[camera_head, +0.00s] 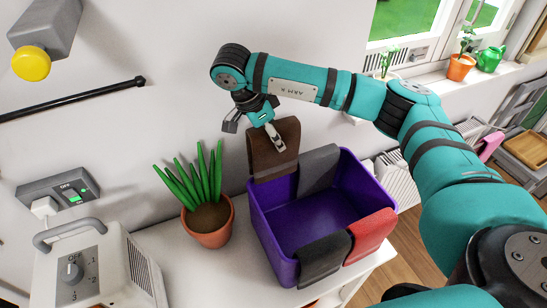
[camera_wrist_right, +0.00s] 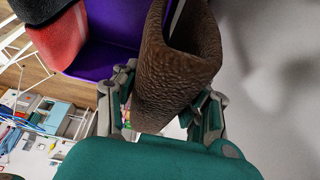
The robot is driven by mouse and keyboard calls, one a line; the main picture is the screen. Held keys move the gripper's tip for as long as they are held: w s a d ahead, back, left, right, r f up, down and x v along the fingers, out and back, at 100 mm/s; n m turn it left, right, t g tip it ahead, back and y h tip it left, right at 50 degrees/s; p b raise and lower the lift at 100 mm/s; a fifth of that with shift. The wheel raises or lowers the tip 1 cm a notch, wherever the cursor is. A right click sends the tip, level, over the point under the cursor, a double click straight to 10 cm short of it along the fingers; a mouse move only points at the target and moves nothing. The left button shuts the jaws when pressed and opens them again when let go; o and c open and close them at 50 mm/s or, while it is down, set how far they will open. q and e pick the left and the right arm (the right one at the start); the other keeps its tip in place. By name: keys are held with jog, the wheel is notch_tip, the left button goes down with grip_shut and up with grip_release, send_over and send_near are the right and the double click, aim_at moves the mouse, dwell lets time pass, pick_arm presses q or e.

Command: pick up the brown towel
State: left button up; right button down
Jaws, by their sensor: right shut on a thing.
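The brown towel (camera_head: 274,151) is at the back left corner of the purple bin (camera_head: 262,219) in the head view. My right gripper (camera_head: 276,136) is shut on it from above. In the right wrist view the brown towel (camera_wrist_right: 178,70) is folded over and sits between the two fingers of my right gripper (camera_wrist_right: 165,105). Whether the towel still touches the bin rim is hard to tell. My left gripper is not in view.
A dark grey towel (camera_head: 318,169), a red towel (camera_head: 369,236) and a black towel (camera_head: 323,259) hang over the bin rim. A potted plant (camera_head: 208,220) stands left of the bin. A heater-like box (camera_head: 98,272) is at the lower left. The wall is close behind.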

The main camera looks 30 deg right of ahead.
notch_tip(320, 180, up, 14)
dwell(0.3)
jog(key=shift+f, duration=0.15)
dwell(0.9)
